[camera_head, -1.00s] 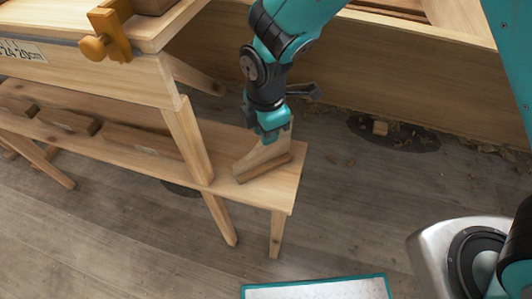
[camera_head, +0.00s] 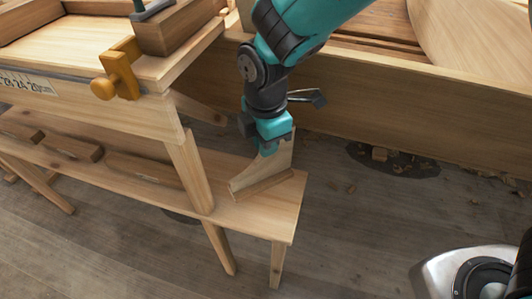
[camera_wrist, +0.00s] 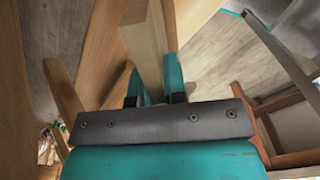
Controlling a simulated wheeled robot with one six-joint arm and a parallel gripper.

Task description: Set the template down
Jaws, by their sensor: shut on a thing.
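The template is a pale wooden piece (camera_head: 281,157) with a curved edge and a darker strip along its foot. My gripper (camera_head: 268,148) is shut on its upper part. The template stands roughly upright over the right end of the low wooden shelf (camera_head: 278,218). I cannot tell whether its foot touches the shelf or hangs just above it. In the wrist view, the template (camera_wrist: 146,40) runs up between the two teal fingers of my gripper (camera_wrist: 155,85). Its lower end is not clear there.
Wooden blocks (camera_head: 145,168) lie along the shelf to the left. A workbench leg (camera_head: 188,170) rises just left of the template. The workbench with an orange clamp (camera_head: 118,75) stands above left. The hull planking (camera_head: 400,110) runs behind.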

